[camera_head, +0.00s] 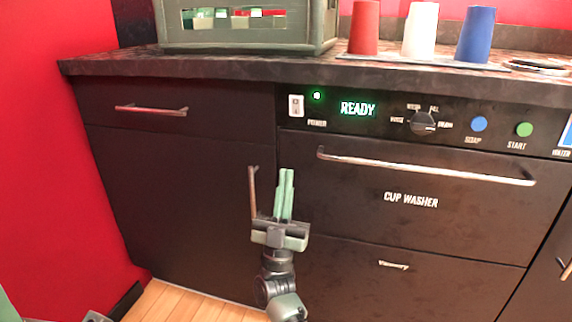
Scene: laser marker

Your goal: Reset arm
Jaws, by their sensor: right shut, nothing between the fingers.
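My right gripper (285,188) is in the lower middle of the head view, pointing up in front of the dark cabinet. Its two green fingers are together with nothing between them. It is beside the vertical handle (253,192) of the cabinet door, to the right of it in the picture. A small piece at the bottom left edge may be part of my left arm; no left gripper fingers show.
The cup washer (410,202) has a long bar handle (425,166) and a lit panel reading READY (357,108). Red (363,28), white (420,31) and blue (475,34) cups stand upside down on the counter (200,65), right of a green crate (235,38).

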